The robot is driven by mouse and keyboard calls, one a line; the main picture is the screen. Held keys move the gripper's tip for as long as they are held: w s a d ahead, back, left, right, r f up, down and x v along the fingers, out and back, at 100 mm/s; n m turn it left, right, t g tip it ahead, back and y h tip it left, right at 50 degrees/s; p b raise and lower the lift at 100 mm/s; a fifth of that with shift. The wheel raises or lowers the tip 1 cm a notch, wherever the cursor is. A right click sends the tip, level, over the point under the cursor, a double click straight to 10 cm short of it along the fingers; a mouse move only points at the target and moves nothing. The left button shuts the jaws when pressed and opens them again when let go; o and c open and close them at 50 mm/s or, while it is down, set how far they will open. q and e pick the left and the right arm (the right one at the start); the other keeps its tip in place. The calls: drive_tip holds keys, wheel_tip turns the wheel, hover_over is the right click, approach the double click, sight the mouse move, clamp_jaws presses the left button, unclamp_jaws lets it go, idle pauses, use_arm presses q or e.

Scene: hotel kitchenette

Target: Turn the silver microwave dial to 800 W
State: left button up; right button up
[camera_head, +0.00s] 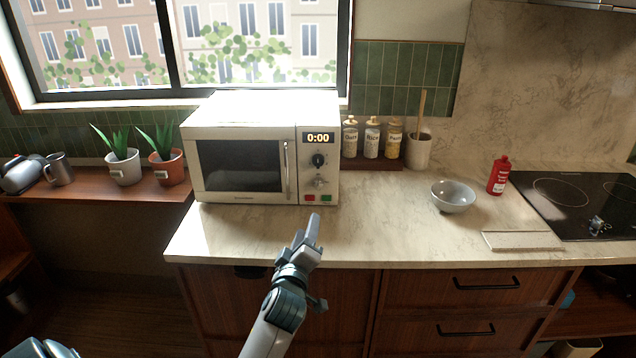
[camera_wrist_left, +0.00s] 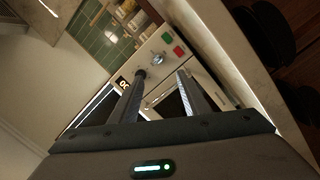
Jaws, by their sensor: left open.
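The white microwave (camera_head: 220,120) stands on the counter, door shut. Its right panel has a display reading 0:00, a black dial (camera_head: 318,160), and below it the silver dial (camera_head: 319,181). The exact setting is too small to read. A red button (camera_head: 310,198) and a green button (camera_head: 326,198) sit underneath. My left gripper (camera_head: 312,226) is in front of the panel, lower than the dials and apart from them. In the left wrist view the silver dial (camera_wrist_left: 158,60) shows beyond the open, empty fingers (camera_wrist_left: 162,78); the black dial (camera_wrist_left: 140,73) shows near one fingertip. My right gripper is not in view.
Several jars (camera_head: 371,138) and a utensil crock (camera_head: 418,152) stand right of the microwave. A grey bowl (camera_head: 453,197), a red bottle (camera_head: 499,175), a pale board (camera_head: 522,241) and a black hob (camera_head: 590,205) lie further right. The counter before the microwave is clear.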

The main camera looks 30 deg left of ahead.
use_arm(q)
drive_tip(key=shift+w+a+r, duration=0.25)
drive_tip(key=shift+r, duration=0.1)
drive_tip(key=shift+s+r, duration=0.15)
drive_tip(key=shift+s, duration=0.05)
drive_tip(key=p, duration=0.4)
approach(317, 187)
drive_tip(key=x, duration=0.8)
drive_tip(key=shift+w+a, duration=0.1)
drive_tip(key=shift+w, duration=0.2)
drive_tip(key=c, duration=1)
